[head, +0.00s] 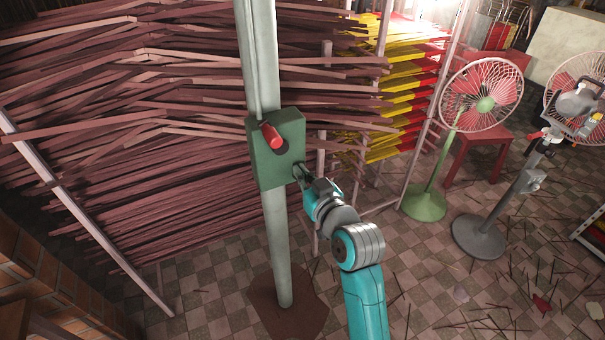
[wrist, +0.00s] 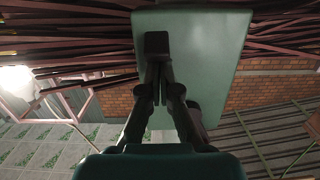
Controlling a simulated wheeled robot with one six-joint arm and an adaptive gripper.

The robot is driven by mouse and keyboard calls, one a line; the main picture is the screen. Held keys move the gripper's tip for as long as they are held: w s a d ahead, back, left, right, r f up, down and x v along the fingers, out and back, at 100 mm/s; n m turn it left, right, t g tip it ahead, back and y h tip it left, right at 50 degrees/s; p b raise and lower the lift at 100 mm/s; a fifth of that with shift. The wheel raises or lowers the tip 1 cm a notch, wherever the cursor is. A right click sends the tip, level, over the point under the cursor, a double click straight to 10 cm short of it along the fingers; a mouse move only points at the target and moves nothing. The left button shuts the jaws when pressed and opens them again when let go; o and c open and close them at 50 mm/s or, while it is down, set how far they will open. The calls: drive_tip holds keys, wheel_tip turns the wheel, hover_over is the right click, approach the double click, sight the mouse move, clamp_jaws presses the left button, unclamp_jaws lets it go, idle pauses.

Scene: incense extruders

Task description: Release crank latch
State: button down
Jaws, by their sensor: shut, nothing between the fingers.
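A green box (head: 263,170) is fixed on an upright pale green pole (head: 275,235). A red handle (head: 271,135) sticks out of its front, beside a dark slot. I cannot tell which part is the crank latch. My gripper (head: 299,173) is at the lower right side of the box, away from the red handle. In the wrist view my gripper (wrist: 157,62) is shut and empty, with its dark fingertips together in front of a plain green face of the box (wrist: 207,50). Whether the fingertips touch that face is unclear. The red handle is out of the wrist view.
Racks of brown incense sticks (head: 130,120) fill the space behind the pole. Yellow and red sticks (head: 400,90) hang further back. A green-based fan (head: 425,200) and a grey stand (head: 480,235) stand at the right. Loose sticks litter the tiled floor there.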

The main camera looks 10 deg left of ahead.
drive_tip(key=shift+s+d+f+t+y, duration=0.2)
drive_tip(key=shift+f+t+y, duration=0.15)
drive_tip(key=shift+t, duration=0.25)
drive_tip(key=shift+s+d+f+t+y, duration=0.1)
drive_tip(key=shift+s+f+t+y, duration=0.1)
drive_tip(key=shift+f+t, duration=0.15)
drive_tip(key=shift+s+d+f+t+y, duration=0.15)
drive_tip(key=shift+f+t, duration=0.1)
drive_tip(key=shift+f, duration=0.2)
drive_tip(key=shift+a, duration=0.1)
drive_tip(key=v, duration=1.2)
drive_tip(key=shift+w+f, duration=0.1)
idle(0.4)
